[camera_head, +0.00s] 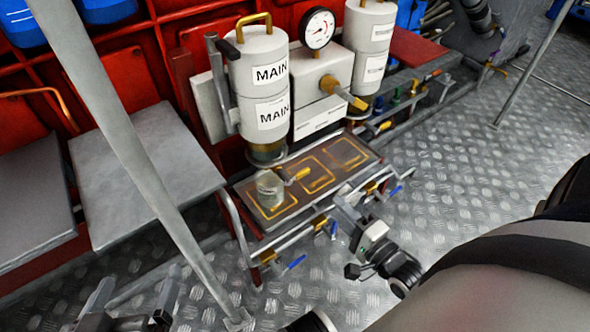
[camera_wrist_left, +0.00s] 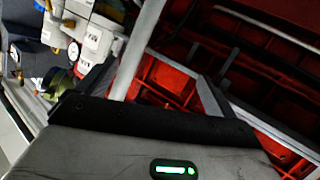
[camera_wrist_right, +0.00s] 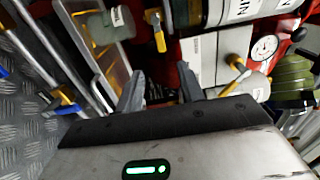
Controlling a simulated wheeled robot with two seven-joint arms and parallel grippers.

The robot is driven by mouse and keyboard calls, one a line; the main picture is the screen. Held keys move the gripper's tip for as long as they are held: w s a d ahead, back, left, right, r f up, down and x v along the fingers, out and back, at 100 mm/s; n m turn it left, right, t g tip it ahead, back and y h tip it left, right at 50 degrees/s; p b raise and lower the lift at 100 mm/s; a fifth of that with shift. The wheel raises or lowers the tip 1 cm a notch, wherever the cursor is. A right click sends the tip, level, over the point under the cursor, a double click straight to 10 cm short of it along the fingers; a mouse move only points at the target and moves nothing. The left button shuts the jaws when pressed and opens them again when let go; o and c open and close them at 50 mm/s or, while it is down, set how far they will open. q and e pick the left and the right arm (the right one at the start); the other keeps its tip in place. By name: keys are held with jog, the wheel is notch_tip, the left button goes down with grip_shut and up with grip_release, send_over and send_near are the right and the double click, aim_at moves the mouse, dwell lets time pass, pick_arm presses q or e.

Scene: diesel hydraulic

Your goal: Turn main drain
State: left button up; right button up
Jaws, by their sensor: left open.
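The white canister labelled MAIN (camera_head: 262,85) stands on the red rack. Below it, a small yellow valve handle (camera_head: 298,175) points to the right beside a clear jar (camera_head: 270,188); I take this as the main drain. The yellow handle (camera_wrist_right: 155,30) and the jar (camera_wrist_right: 105,25) also show in the right wrist view. My right gripper (camera_head: 343,208) is by the front edge of the tray, apart from the handle. Its fingers (camera_wrist_right: 160,88) are spread and empty. My left gripper (camera_head: 132,298) is open and empty low at the left, far from the valve.
The jar stands on a brown tray (camera_head: 345,180) with yellow outlines. Blue-handled valves (camera_head: 295,262) line the pipes in front. A pressure gauge (camera_head: 318,28) and a larger brass handle (camera_head: 350,98) are above. A grey pole (camera_head: 130,150) crosses between my arms. The patterned floor at right (camera_head: 470,150) is clear.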

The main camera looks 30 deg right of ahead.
aim_at(304, 175)
jog(key=w+b, duration=0.1)
jog(key=w, duration=0.3)
jog(key=w+b, duration=0.1)
jog(key=w, duration=0.4)
jog(key=w+a+b, duration=0.1)
jog(key=w, duration=0.4)
jog(key=shift+a+b, duration=0.1)
jog(key=shift+b, duration=0.3)
pick_arm(q)
jog(key=shift+d+r+n+t+h, duration=0.4)
jog(key=shift+d+r+n+h, duration=0.2)
jog(key=shift+n+h, duration=0.1)
jog(key=shift+w, duration=0.1)
pick_arm(e)
grip_shut()
